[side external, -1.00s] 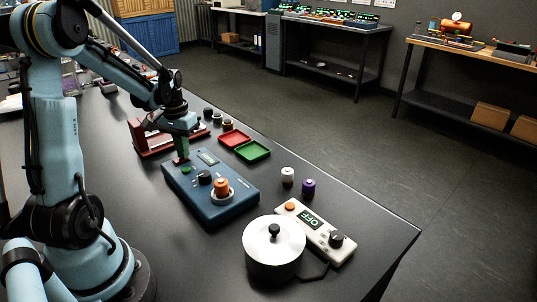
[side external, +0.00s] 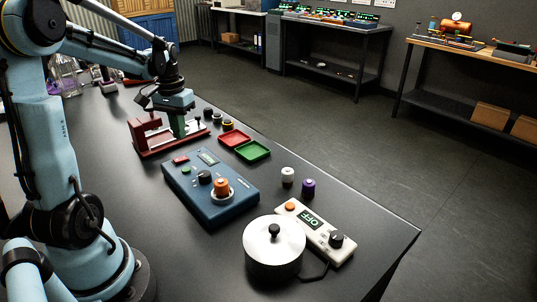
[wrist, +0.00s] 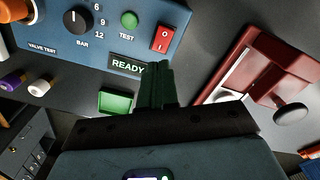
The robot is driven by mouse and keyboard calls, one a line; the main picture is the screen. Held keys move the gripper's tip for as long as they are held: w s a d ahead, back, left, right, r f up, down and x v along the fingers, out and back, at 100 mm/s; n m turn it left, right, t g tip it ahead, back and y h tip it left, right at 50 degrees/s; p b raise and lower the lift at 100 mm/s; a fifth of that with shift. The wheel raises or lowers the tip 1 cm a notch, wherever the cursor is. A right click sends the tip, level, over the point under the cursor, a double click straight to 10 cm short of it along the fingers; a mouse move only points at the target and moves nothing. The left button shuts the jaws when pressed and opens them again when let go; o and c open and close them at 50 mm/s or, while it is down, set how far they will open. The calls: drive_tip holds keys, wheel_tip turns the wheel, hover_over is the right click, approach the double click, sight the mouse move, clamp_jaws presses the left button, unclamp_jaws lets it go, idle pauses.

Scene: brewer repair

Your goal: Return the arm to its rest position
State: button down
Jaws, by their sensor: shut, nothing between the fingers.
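My gripper (side external: 178,128) is raised above the table, beyond the far left end of the blue valve test box (side external: 236,207), and overlaps the red fixture (side external: 146,137) in the side view. Its green fingers are shut together with nothing between them, as the wrist view shows (wrist: 157,85). The box's red rocker switch (side external: 180,160) is uncovered, and in the wrist view it lies just above and right of the fingertips (wrist: 165,37). The box's display (wrist: 127,66) reads READY. An orange-topped part (side external: 221,186) stands on the box.
Red (side external: 236,138) and green (side external: 255,151) trays lie beyond the box. Several small dark parts stand behind my gripper. White (side external: 287,176) and purple (side external: 308,188) parts, a lidded pot (side external: 262,255) and a controller (side external: 322,238) reading OFF stand near the front right corner.

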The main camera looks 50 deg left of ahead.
drive_tip(key=shift+r, duration=0.45)
drive_tip(key=d+r+m+t, duration=0.2)
drive_tip(key=d+m+t, duration=0.4)
drive_tip(key=d, duration=1.9)
drive_tip(key=shift+w+d+t, duration=0.15)
drive_tip(key=shift+d+t, duration=0.15)
drive_tip(key=shift+t, duration=0.3)
